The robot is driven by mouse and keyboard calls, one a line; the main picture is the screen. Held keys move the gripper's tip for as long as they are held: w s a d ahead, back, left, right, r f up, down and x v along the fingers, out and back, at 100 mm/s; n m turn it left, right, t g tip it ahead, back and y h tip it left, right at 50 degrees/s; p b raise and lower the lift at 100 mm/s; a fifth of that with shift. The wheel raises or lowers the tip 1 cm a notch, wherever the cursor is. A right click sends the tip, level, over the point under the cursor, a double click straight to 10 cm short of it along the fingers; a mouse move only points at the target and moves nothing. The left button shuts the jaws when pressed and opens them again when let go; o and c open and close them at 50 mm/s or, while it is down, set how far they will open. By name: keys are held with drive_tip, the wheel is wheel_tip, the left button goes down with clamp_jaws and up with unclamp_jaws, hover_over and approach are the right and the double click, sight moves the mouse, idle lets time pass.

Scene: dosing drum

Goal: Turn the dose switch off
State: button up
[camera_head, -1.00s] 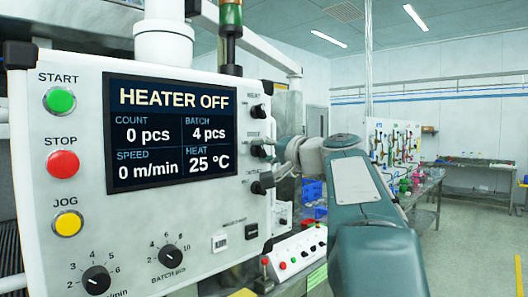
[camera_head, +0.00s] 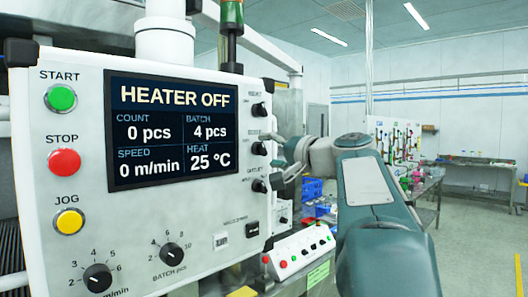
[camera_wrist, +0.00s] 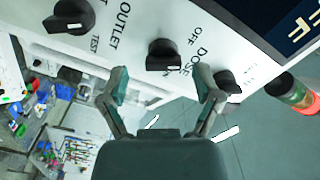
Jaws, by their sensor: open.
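The dose switch (camera_wrist: 164,55) is a black rotary knob on the white panel, under the word DOSE in the wrist view. The word OFF is beside it, and part of another label shows near the finger on its other side. I cannot tell for sure which position it points to. In the head view it is the middle knob (camera_head: 259,148) of the column right of the screen. My gripper (camera_wrist: 162,80) is open and empty, its two fingertips apart in front of the dose switch. In the head view my gripper (camera_head: 281,161) is just right of the knobs.
The outlet knob (camera_wrist: 70,17) and another black knob (camera_wrist: 228,81) flank the dose switch. The screen (camera_head: 172,132) reads HEATER OFF. A signal tower (camera_head: 231,40) rises above the panel. A small button box (camera_head: 300,250) sits below my arm. Open floor lies to the right.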

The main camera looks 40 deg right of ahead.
drive_tip(key=s, duration=1)
drive_tip(key=shift+d, duration=0.35)
drive_tip(key=shift+w, duration=0.1)
